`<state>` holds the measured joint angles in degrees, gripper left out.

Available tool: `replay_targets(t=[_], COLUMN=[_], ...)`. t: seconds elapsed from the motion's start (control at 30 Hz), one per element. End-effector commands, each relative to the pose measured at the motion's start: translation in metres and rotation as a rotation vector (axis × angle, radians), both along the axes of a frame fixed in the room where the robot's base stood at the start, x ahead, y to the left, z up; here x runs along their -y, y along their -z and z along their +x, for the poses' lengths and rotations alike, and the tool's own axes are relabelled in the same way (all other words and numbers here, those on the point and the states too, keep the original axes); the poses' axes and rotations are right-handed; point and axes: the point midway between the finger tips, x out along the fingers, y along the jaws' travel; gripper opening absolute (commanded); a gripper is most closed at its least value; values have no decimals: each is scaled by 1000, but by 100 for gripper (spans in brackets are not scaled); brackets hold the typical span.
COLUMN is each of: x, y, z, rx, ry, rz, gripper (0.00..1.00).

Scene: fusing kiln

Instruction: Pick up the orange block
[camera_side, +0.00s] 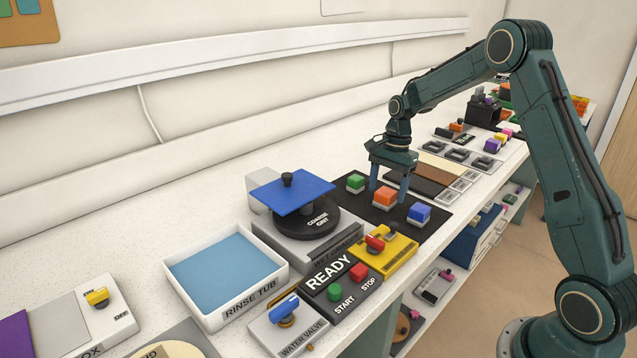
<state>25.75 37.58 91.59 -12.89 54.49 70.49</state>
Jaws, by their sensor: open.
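The orange block (385,196) sits on a small pale base on a black mat (350,207), in the middle of a row of three blocks. My gripper (388,190) is above it with blue fingers pointing down, one on the left and one on the right of the block. The fingers are open and the block shows between them. I cannot tell whether either finger touches it.
A green block (355,181) stands close on the left and a blue block (419,211) close on the right. The grinder with its blue plate (292,191), a yellow switch box (388,262) and the READY panel (338,285) lie nearer the camera.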

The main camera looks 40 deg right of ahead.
Motion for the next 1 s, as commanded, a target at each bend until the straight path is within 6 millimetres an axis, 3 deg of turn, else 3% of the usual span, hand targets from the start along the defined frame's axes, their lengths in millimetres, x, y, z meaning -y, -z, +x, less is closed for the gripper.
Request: replay_targets(t=[0.2,0.73,1.0], x=[-3,-3,-3], y=[19,20,20], z=[0,0,0], rx=[0,1,1], ry=[-1,-1,-1], rz=[0,-1,-1], gripper=[66,66,15])
